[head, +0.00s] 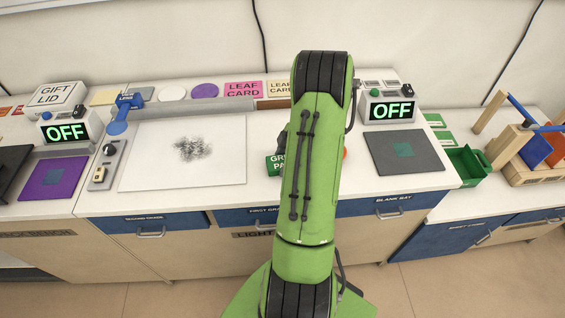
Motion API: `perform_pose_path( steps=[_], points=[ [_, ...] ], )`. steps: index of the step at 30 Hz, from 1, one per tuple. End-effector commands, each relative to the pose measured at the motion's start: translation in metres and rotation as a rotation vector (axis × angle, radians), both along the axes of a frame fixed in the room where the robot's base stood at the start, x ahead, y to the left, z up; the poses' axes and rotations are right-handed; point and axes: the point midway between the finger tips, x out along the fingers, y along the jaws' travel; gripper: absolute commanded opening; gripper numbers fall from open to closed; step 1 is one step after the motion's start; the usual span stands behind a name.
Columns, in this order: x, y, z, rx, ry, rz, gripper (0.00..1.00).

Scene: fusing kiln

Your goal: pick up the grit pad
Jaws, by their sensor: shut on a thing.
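The grit pad (274,164) is a green block with white lettering, of which "GR" and "PA" show. It is at the middle of the worktop, just right of the white sheet, and my arm covers its right part. My gripper (283,142) is mostly hidden behind my green arm; only a dark part of it shows just above the pad. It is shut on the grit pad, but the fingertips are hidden. I cannot tell whether the pad is clear of the worktop.
A white sheet (220,160) with dark grit lies left of the pad. A dark grey mat (405,160) is at right, below an OFF display (390,110). A green bin (468,166) and wooden rack (515,150) are far right.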

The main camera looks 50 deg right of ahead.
Motion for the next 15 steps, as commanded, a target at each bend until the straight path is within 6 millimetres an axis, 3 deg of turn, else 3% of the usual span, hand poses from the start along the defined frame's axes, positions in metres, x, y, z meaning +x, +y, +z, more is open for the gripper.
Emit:
perform_pose_path(
  steps=[5, 15],
  points=[
    [0.0, 0.0, 0.009, 0.001, 0.001, 0.0, 0.38],
    [0.0, -0.001, 0.093, -0.004, -0.003, 0.0, 0.38]
  ],
)
